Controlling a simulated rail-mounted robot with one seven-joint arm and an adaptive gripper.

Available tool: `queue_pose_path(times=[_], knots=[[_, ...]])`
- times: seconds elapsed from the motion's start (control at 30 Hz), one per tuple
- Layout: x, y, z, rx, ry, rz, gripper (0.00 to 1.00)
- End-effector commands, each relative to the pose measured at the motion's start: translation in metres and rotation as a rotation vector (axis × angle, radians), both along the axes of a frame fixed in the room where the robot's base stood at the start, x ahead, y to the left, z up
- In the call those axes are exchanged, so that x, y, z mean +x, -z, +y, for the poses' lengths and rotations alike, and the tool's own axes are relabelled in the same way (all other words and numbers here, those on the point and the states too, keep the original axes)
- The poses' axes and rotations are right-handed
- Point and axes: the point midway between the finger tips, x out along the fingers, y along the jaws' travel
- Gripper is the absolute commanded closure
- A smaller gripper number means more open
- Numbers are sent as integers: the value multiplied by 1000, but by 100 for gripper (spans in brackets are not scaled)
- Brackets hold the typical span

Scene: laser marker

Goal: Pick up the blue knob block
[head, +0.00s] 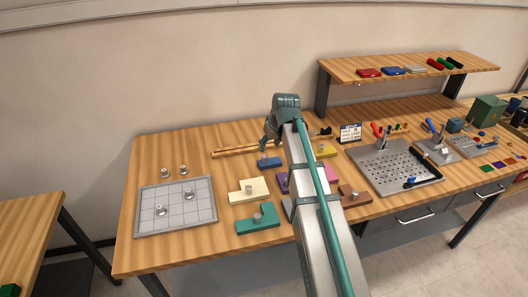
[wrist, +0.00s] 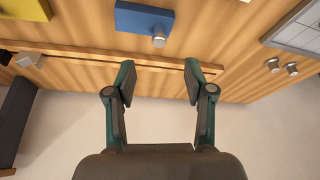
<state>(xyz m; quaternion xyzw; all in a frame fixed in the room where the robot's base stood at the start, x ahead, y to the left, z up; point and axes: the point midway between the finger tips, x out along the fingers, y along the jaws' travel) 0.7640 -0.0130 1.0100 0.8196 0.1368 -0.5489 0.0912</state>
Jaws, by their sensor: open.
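The blue knob block (head: 271,162) lies on the wooden table, just below my gripper in the head view.
A wooden rail (wrist: 85,57) runs behind the block. A cream block (head: 248,190), a green block (head: 258,218), a yellow block (head: 326,151) and a brown block (head: 354,195) lie nearby. A grey grid tray (head: 147,220) is at left, a perforated plate (head: 390,168) at right.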

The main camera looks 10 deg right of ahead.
Motion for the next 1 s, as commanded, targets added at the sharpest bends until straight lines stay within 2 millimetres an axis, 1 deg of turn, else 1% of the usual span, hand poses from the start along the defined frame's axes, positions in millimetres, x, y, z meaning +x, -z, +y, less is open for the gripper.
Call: queue_pose_path(times=[0.17, 0.5, 0.83, 1.0], knots=[[2, 5, 1, 0, -1, 2, 47], [17, 43, 6, 0, -1, 3, 47], [23, 58, 8, 0, 0, 2, 47], [29, 74, 10, 0, 0, 3, 47]])
